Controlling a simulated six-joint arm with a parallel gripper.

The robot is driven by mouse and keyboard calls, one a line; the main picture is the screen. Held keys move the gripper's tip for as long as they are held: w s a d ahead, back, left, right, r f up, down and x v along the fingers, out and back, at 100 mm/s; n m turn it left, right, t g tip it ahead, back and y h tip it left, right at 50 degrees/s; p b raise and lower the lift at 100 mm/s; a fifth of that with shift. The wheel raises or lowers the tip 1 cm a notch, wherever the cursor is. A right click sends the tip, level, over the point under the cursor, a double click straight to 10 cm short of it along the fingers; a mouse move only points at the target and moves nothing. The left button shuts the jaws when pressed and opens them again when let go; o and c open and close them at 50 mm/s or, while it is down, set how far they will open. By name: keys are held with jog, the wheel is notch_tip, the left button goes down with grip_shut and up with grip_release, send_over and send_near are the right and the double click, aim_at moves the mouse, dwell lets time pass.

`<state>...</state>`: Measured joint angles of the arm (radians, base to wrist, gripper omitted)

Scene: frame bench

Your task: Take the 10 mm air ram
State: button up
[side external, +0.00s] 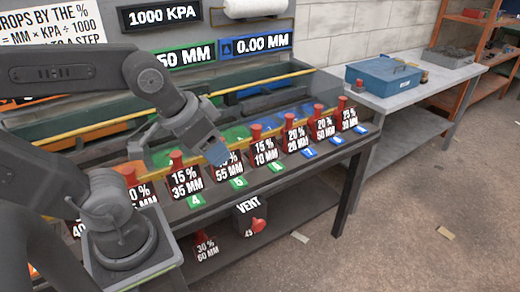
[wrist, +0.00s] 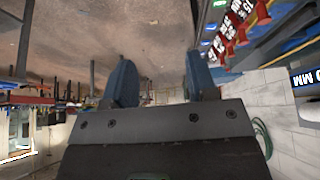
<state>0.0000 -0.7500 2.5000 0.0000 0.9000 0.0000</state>
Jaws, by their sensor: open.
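The 10 mm air ram (side external: 264,151) is a red piece with a red knob and a black plate reading 15% 10 MM. It stands upright in the row on the bench's front ledge, behind a green number tag. My gripper (side external: 217,153) is above the row, left of the 10 mm ram and apart from it. Its blue fingertips partly hide the plate of the 55 MM ram (side external: 229,170). In the wrist view, my gripper (wrist: 161,82) has its two blue fingers spread with nothing between them. That view shows part of the row, blurred, at upper right; I cannot single out the 10 mm ram there.
The 35 MM ram (side external: 185,184) stands left; the 20% ram (side external: 295,139) and others stand close by on the right. A yellow rail (side external: 290,120) runs behind the row. A VENT block (side external: 249,218) and a 60 MM ram (side external: 206,249) are on the lower shelf.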

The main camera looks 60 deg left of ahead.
jog(key=w+a+r+n, duration=0.1)
jog(key=w+a+n, duration=0.5)
jog(key=w+n, duration=0.5)
jog(key=n+g, duration=0.1)
jog(key=n, duration=2.4)
send_over(254, 128)
jog(key=s, duration=0.4)
notch_tip(254, 128, down, 13)
jog(key=x, duration=0.7)
jog(key=shift+a+f, duration=0.2)
jog(key=shift+f, duration=0.05)
jog(key=shift+x, duration=3)
grip_shut()
